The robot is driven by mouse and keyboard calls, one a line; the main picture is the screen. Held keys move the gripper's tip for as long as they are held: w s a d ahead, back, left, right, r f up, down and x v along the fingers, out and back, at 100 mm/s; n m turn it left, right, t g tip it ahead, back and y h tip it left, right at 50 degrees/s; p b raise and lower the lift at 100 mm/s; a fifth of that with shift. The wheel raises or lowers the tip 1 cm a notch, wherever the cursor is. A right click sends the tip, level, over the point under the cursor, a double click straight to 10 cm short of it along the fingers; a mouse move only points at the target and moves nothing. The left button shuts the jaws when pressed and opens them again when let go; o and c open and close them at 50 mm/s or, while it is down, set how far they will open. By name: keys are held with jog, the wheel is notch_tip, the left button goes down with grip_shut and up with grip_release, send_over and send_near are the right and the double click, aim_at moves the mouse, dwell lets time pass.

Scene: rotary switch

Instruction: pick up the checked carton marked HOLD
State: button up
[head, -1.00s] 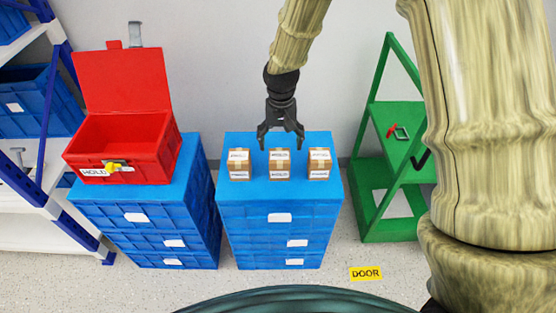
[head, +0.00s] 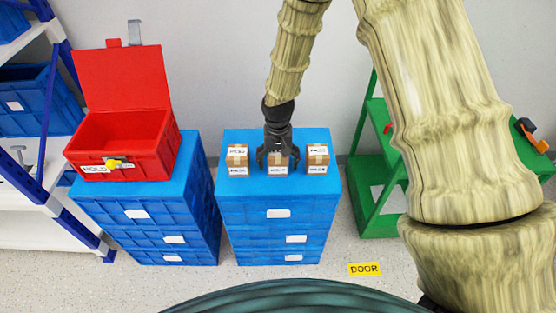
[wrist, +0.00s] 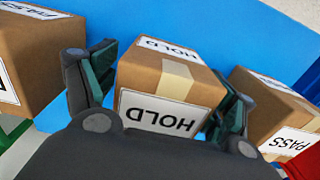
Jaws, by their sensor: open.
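The brown carton marked HOLD (wrist: 165,88) has white labels and a strip of tan tape. It is the middle one of three cartons and stands on the blue drawer unit (head: 225,190); its head-view front (head: 278,171) is partly covered by my gripper. My gripper (head: 278,161) is open and pointing down over this carton. In the wrist view, the dark fingers with green pads stand on either side of the carton. The right pad is very close to it; I cannot tell whether it touches.
Cartons marked PASS stand close on both sides, left (wrist: 38,52) and right (wrist: 272,108). An open red box (head: 125,140) labelled HOLD sits on another blue unit at left. A green rack (head: 375,190) stands at right, partly behind my arm.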

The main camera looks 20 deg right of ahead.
jog(key=shift+f, duration=0.2)
jog(key=c, duration=1.2)
jog(key=shift+r, duration=0.1)
